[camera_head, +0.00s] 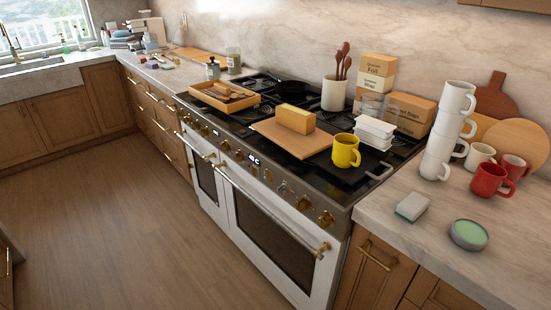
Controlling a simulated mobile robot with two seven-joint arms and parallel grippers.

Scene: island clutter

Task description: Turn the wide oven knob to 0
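The range (340,200) stands along the back counter, with a row of brass knobs on its sloped front panel. Several knobs sit on either side of a small lit display (254,161); one knob (326,218) is at the right end and another (225,145) is left of the display. The wide oven door (270,235) is white with a dark window and is shut. The narrower oven door (205,180) to its left is also shut. The knob markings are too small to read, and I cannot tell which knob is the wide oven's. Neither of my grippers is in view.
A yellow mug (346,151), a board (270,137) with a yellow block and a wooden tray (225,104) sit on the range top. White stacked cups (450,130), red mugs (491,180) and a green-topped tin (468,234) stand on the right counter. The wooden floor (130,220) before the range is clear.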

